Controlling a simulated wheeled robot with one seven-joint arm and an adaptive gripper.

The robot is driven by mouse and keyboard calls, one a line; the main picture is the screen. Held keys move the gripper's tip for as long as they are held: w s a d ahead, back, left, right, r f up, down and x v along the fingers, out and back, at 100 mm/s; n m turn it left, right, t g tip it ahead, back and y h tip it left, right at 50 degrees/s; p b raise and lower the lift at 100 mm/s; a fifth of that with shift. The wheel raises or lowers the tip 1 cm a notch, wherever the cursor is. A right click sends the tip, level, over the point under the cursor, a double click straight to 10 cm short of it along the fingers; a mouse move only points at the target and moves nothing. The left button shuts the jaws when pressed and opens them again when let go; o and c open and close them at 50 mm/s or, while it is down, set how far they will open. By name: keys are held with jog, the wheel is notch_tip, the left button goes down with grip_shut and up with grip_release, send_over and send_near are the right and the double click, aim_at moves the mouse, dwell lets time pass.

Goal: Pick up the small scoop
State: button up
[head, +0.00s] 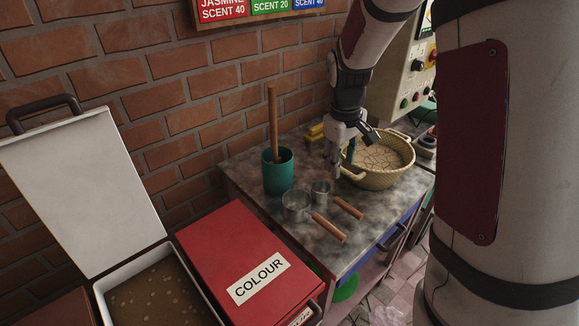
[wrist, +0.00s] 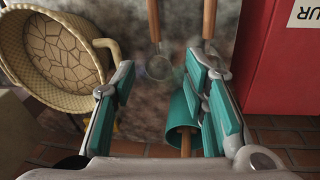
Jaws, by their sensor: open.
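The small scoop (head: 321,193), a metal cup with a wooden handle, lies on the table beside a larger scoop (head: 297,206) of the same kind. My gripper (head: 342,166) is open and empty above the table, just behind and right of the small scoop, by the basket. In the wrist view, the small scoop (wrist: 157,66) shows beyond and between the open fingertips (wrist: 160,72), its handle pointing away. The larger scoop's handle (wrist: 209,18) shows to the right; its cup is partly hidden by a finger.
A teal cup (head: 278,176) with a tall wooden stick stands left of my gripper. A woven basket (head: 388,177) is close on the right. A red box (head: 235,240) labelled COLOUR and an open-lidded bin (head: 105,290) stand at the left. A brick wall is behind.

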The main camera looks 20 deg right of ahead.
jog(key=n, duration=0.1)
send_near(336, 197)
jog(key=shift+g+h, duration=0.3)
jog(key=f, duration=0.3)
jog(key=w+f, duration=0.1)
jog(key=f, duration=0.1)
jog(key=shift+d+f, duration=0.35)
jog(key=shift+w+d+f, duration=0.1)
jog(key=shift+d+f, duration=0.05)
jog(key=shift+f, duration=1.15)
jog(key=shift+w+d+f, duration=0.1)
jog(key=shift+d+f, duration=0.05)
jog(key=shift+f, duration=1.2)
grip_shut()
